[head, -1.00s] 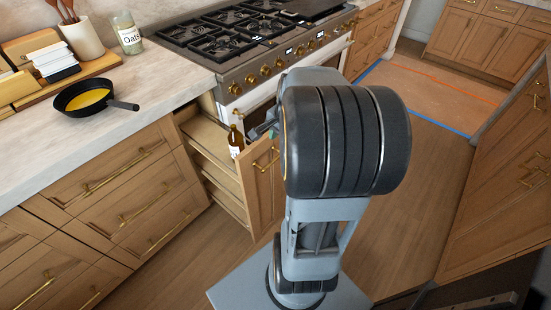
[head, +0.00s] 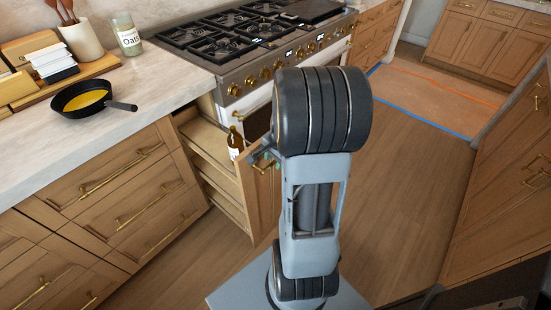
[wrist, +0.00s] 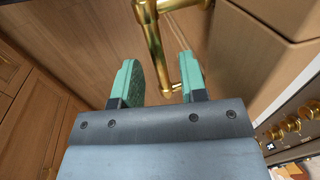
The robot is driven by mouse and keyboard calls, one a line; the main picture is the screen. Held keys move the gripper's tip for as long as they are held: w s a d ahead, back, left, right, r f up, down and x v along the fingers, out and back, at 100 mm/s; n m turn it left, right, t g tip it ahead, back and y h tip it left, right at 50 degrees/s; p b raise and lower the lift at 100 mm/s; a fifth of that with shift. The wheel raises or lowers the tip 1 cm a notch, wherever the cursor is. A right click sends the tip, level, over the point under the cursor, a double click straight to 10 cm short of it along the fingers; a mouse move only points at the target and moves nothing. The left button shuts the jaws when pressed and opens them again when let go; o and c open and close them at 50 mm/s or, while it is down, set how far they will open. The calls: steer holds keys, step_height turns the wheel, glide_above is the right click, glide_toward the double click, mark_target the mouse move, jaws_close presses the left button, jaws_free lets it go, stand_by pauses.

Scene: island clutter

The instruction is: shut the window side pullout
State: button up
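The wooden pullout (head: 259,205) beside the stove stands open, with its shelves showing and a brown bottle (head: 235,144) on top. Its front carries a brass handle (head: 265,165), which also shows in the wrist view (wrist: 153,40). My gripper (head: 259,155) is at the top of the front, by the handle, and partly hidden by my arm in the head view. In the wrist view, my gripper's green fingers (wrist: 158,82) are apart, with the handle's bar between them, closer to the right finger. Whether a finger touches the bar I cannot tell.
The stove (head: 265,75) stands to the right of the pullout, and closed drawers (head: 125,195) to its left. A black pan (head: 78,101) with yellow contents and an oats jar (head: 126,36) stand on the counter. The wooden floor (head: 410,170) to the right is clear.

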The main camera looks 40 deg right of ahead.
jaws_close()
stand_by(0.5)
